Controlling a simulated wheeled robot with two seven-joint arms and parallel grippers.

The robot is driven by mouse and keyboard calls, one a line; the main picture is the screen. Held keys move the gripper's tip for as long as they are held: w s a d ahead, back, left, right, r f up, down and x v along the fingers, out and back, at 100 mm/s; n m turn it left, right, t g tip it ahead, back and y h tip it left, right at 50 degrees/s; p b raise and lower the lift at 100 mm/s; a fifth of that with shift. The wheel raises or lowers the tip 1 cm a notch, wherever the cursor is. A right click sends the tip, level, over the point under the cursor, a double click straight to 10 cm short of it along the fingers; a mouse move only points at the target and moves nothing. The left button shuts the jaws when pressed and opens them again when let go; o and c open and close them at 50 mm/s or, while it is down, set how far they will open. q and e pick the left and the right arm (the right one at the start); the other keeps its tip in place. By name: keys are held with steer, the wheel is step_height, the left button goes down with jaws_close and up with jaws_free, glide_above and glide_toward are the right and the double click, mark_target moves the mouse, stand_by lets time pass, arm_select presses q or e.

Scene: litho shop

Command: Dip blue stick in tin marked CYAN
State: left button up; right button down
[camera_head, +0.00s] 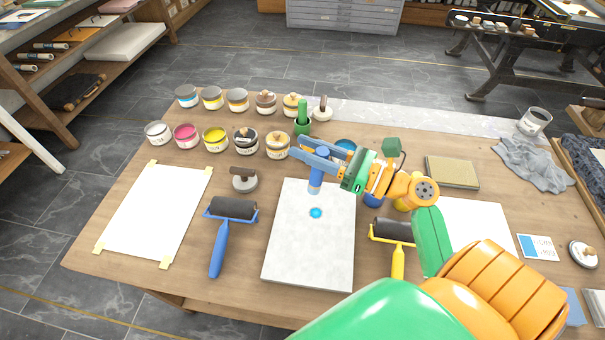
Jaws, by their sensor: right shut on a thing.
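My right gripper (313,160) reaches in from the lower right and is shut on a blue stick (316,182). The stick hangs roughly upright over a pale stone slab (310,250). A bright blue spot (316,212) lies on the slab just below the stick; I cannot tell whether the tip touches the slab. A tin with blue contents (345,144) stands behind the gripper, partly hidden by it. No tin's lettering is readable, so I cannot tell which is marked CYAN. My left gripper is not in view.
Open magenta (186,133) and yellow (215,136) tins stand among several tins at the back left. A green stick (302,112) stands in a green holder. A blue-handled roller (230,212) lies left of the slab, a yellow-handled roller (396,235) right of it.

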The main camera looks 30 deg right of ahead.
steer(key=w+d+f+m+t+h+b, duration=0.1)
steer(key=w+d+m+h, duration=0.2)
steer(key=d+m+h, duration=0.35)
steer(key=w+d+f+m+h+b, duration=0.2)
steer(key=w+d+m+h, duration=0.2)
steer(key=d+h, duration=0.4)
steer(key=w+d+f+m+t+h+b, duration=0.1)
steer(key=w+d+m+h, duration=0.2)
steer(key=d+m+h, duration=0.4)
steer(key=f+n+b, duration=0.1)
steer(key=f+b, duration=0.1)
steer(key=d+f+n+b, duration=0.1)
steer(key=f+b, duration=0.1)
steer(key=f, duration=0.1)
steer(key=shift+s+d+y+b, duration=0.1)
steer(key=shift+y+b, duration=0.2)
steer(key=shift+y, duration=0.05)
steer(key=shift+f+b, duration=0.55)
steer(key=shift+b, duration=0.1)
steer(key=shift+f, duration=0.1)
stand_by(0.3)
step_height(320, 180, up, 7)
steer(key=p, duration=0.6)
steer(key=shift+p, duration=0.3)
